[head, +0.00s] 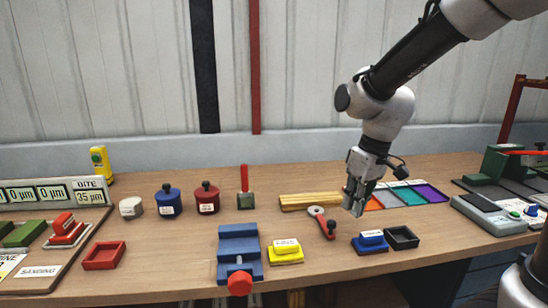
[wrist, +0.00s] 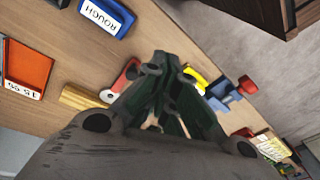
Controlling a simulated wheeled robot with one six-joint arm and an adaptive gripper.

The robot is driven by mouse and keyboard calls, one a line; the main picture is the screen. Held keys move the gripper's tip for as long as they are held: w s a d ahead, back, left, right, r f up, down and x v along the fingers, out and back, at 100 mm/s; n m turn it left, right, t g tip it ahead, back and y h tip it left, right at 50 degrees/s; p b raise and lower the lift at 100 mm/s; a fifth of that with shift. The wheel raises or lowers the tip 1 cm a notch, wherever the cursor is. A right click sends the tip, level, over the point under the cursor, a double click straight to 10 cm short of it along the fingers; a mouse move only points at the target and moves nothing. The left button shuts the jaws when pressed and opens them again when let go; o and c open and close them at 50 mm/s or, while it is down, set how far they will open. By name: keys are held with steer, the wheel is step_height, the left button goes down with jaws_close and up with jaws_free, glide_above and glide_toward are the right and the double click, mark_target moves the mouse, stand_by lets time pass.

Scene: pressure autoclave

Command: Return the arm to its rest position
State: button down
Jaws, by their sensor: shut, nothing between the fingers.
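My gripper (head: 355,194) hangs from my arm on the right side of the head view, above the wooden table (head: 160,258). Its fingers point down and are shut with nothing between them. It appears in front of the wooden block (head: 308,201) and the coloured tray (head: 405,195), and apart from the table. In the wrist view the closed fingers (wrist: 165,95) fill the middle, over the tabletop. No autoclave can be made out in either view.
Below my gripper are a red-handled tool (head: 322,222), a blue block (head: 370,242) and a black tray (head: 402,238). A blue vise (head: 238,250) and yellow block (head: 286,251) stand left. Machines (head: 490,212) occupy the right end. The air left of my arm is free.

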steer(key=s+d+r+m+t+h, duration=0.1)
steer(key=s+d+r+m+t, duration=0.1)
steer(key=s+d, duration=0.5)
steer(key=s+d+r+m+t+h, duration=0.1)
steer(key=s+d+r+m, duration=0.3)
steer(key=s+d+r, duration=0.2)
steer(key=s+d, duration=0.2)
steer(key=shift+d+r+t, duration=0.3)
steer(key=shift+t, duration=0.1)
